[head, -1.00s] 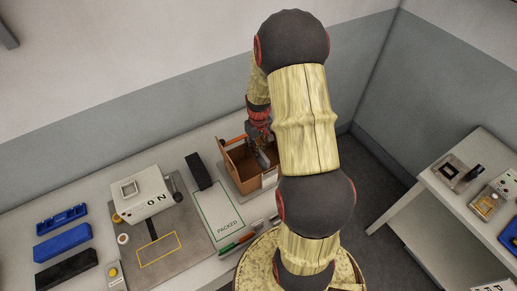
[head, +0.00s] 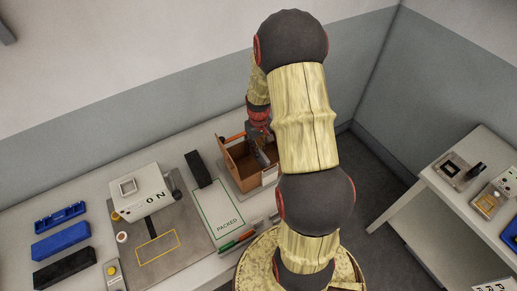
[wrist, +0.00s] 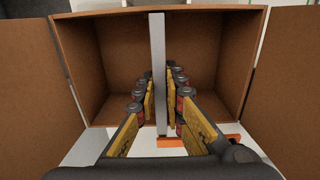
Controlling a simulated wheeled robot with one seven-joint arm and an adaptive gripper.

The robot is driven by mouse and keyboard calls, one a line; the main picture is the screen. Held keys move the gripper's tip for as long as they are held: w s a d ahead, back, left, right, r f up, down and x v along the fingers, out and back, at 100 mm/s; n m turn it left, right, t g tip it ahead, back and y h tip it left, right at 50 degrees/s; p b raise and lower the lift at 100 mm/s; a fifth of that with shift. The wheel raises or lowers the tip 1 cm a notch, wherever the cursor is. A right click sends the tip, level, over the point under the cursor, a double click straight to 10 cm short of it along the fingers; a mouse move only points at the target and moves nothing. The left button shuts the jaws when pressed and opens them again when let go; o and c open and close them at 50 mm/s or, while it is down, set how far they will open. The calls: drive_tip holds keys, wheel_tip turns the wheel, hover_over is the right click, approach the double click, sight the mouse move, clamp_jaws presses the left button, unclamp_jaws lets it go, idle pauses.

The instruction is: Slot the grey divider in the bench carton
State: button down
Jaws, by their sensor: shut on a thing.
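The brown bench carton (head: 234,169) stands open on the bench, its flaps spread, and it fills most of the wrist view (wrist: 112,60). My gripper (wrist: 160,78) is shut on the grey divider (wrist: 158,48), with one finger on each side of it. The divider is a thin upright plate near the middle of the carton's width in the wrist view. In the head view my gripper is over the carton and my arm hides part of it. I cannot tell whether the divider touches the carton floor.
A black block (head: 198,169) and the PACKED outline (head: 218,208) lie left of the carton. Green and red-orange pens (head: 236,241) lie near the front edge. A white device (head: 143,193) stands on a grey mat. Blue trays (head: 62,246) are further left.

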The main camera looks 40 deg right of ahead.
drive_tip(key=shift+f+b, duration=1.1)
drive_tip(key=shift+f, duration=0.65)
drive_tip(key=c, duration=1.8)
unclamp_jaws()
wheel_tip(320, 180, up, 12)
